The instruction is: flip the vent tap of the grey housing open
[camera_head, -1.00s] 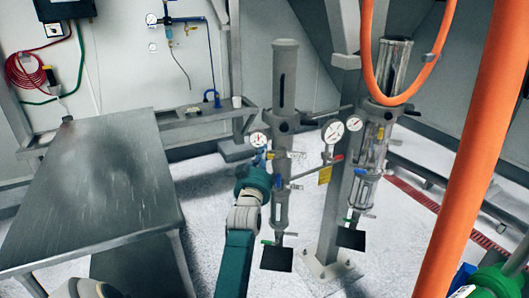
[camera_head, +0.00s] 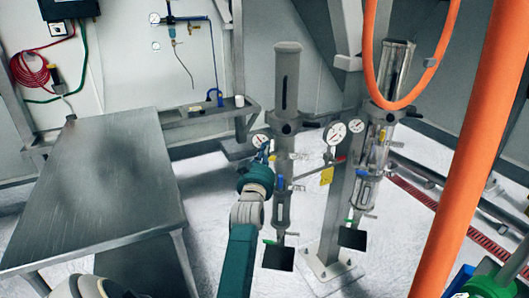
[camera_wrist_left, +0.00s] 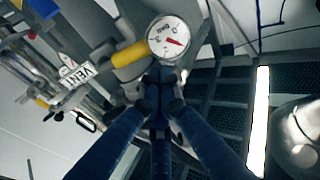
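The grey housing (camera_head: 287,80) is the opaque left column in the head view. My left gripper (camera_head: 264,152) is at its left side, just below a small round gauge (camera_head: 259,140). In the left wrist view, my gripper's blue fingers (camera_wrist_left: 160,88) come together just under the gauge (camera_wrist_left: 168,37). I see nothing clearly held between them. A yellow-sleeved handle (camera_wrist_left: 130,54) lies just up-left of the fingertips, near a white VENT tag (camera_wrist_left: 77,74). It looks like the vent tap. I cannot tell whether the fingertips touch it.
A clear housing (camera_head: 376,150) stands to the right, on the same grey post. A larger gauge (camera_head: 335,133) and a yellow tag (camera_head: 327,175) sit between the columns. An orange hose (camera_head: 470,150) crosses the right side. A bare metal table (camera_head: 95,195) stands left.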

